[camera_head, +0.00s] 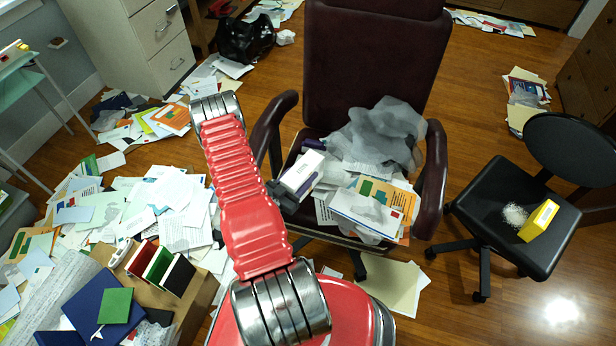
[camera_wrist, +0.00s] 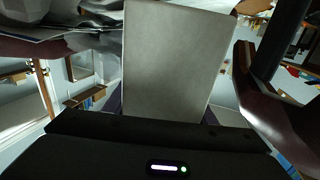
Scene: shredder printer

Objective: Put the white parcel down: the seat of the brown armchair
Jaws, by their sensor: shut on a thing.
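The white parcel (camera_head: 302,172) is a small pale box, held in my gripper (camera_head: 285,192) at the end of my red arm. In the wrist view the parcel (camera_wrist: 178,62) stands up large and pale in front of the gripper's dark body (camera_wrist: 160,140). The brown armchair (camera_head: 372,55) is a dark wheeled chair with armrests. The parcel is over the left part of its seat area in the head view. Whether it touches the seat cannot be told. The seat is mostly hidden under papers (camera_head: 368,205) and a grey crumpled bag (camera_head: 385,135).
A chair armrest (camera_head: 270,130) is close to my arm on the left, another armrest (camera_head: 433,180) on the right. A black chair (camera_head: 485,205) with a yellow box (camera_head: 539,220) stands at right. Papers (camera_head: 150,200) cover the floor at left. Bare floor lies between the chairs.

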